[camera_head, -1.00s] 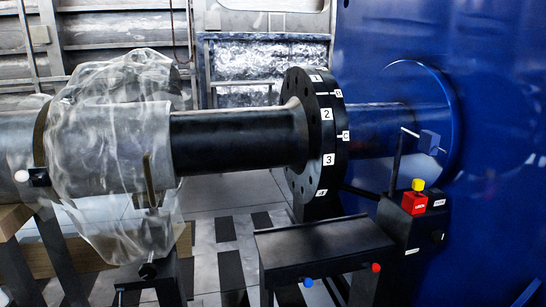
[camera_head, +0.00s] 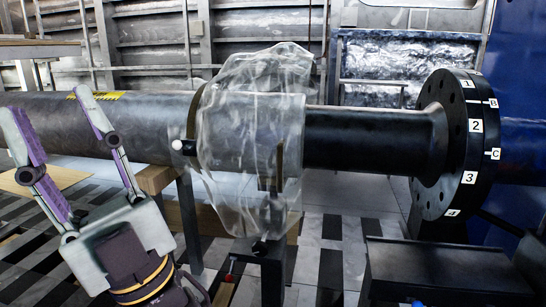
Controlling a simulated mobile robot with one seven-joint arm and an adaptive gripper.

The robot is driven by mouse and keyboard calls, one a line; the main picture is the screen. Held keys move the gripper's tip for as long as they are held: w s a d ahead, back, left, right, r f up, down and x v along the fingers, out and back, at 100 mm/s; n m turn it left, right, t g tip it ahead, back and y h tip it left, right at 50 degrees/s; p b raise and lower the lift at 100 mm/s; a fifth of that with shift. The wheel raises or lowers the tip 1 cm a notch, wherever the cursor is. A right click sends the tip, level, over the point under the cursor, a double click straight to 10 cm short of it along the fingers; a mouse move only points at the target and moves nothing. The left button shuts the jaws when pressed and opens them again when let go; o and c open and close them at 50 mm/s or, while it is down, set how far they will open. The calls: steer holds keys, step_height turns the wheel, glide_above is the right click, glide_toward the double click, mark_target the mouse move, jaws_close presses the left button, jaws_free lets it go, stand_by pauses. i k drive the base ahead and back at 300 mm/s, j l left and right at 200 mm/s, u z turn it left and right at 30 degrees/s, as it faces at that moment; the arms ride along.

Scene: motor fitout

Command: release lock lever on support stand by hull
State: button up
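My gripper (camera_head: 50,102) is at the left, pointing up, with its two purple-padded fingers wide apart and nothing between them. It is in front of the long dark shaft (camera_head: 140,122). A dark support stand (camera_head: 271,274) stands under the plastic-wrapped part of the shaft, right of my gripper and apart from it. A small red-tipped piece (camera_head: 230,279) shows low beside that stand. A black fitting with a white round knob (camera_head: 178,145) sits at the wrap's left edge. I cannot tell which piece is the lock lever.
Clear plastic wrap (camera_head: 225,135) bulges around the shaft. A black numbered flange (camera_head: 450,150) is at the right, with a dark bench (camera_head: 435,262) below it and blue casing (camera_head: 520,150) beyond. A wooden block (camera_head: 155,179) lies under the shaft. A ribbed wall closes the back.

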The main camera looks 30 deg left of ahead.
mark_target(229, 278)
steer(key=u, duration=1.15)
steer(key=i+l, duration=0.1)
steer(key=l, duration=0.25)
steer(key=i+l+u, duration=0.1)
steer(key=l, duration=0.3)
steer(key=i+l, duration=0.15)
steer(key=l, duration=0.2)
steer(key=i+l, duration=0.25)
steer(key=i, duration=0.2)
